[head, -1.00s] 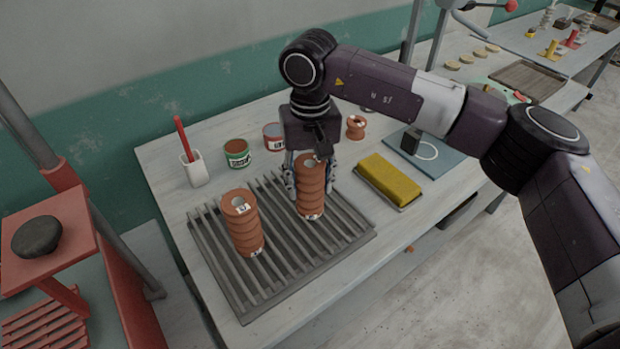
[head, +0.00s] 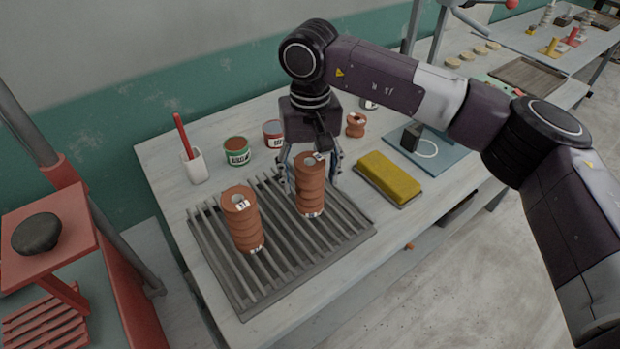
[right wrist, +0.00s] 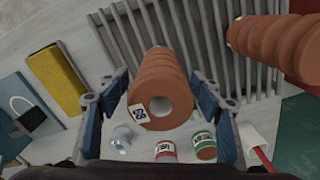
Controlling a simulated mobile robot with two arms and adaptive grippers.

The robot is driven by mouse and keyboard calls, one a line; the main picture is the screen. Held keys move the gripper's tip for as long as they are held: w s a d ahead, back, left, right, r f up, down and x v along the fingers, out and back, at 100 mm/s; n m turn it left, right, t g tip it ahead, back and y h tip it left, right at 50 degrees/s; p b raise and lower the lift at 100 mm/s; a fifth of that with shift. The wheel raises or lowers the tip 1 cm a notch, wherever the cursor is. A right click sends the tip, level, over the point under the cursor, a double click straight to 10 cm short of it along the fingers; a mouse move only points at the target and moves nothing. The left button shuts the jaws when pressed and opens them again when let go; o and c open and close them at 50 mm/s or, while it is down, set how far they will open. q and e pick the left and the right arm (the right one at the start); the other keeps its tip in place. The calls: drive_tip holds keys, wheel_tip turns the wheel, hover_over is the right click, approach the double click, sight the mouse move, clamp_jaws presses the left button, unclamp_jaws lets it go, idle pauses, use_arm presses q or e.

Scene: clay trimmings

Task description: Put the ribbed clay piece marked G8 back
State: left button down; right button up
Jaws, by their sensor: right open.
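Two ribbed clay columns stand upright on the grey slatted rack (head: 275,285). The right-hand column (head: 311,190) is within reach of my right gripper (head: 312,172), which is open behind it with a finger to either side. In the right wrist view this column (right wrist: 162,78) rises between the spread blue fingers, with visible gaps to them. Its tag by the hollow end seems to read G8. The other column (head: 243,222) stands to the left on the rack; it also shows at the upper right of the wrist view (right wrist: 275,45). My left gripper is out of view.
A yellow block (head: 389,178) lies to the right. The rack's front is clear.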

wheel_tip(320, 180, up, 11)
drive_tip(key=b, duration=0.1)
drive_tip(key=shift+b, duration=0.3)
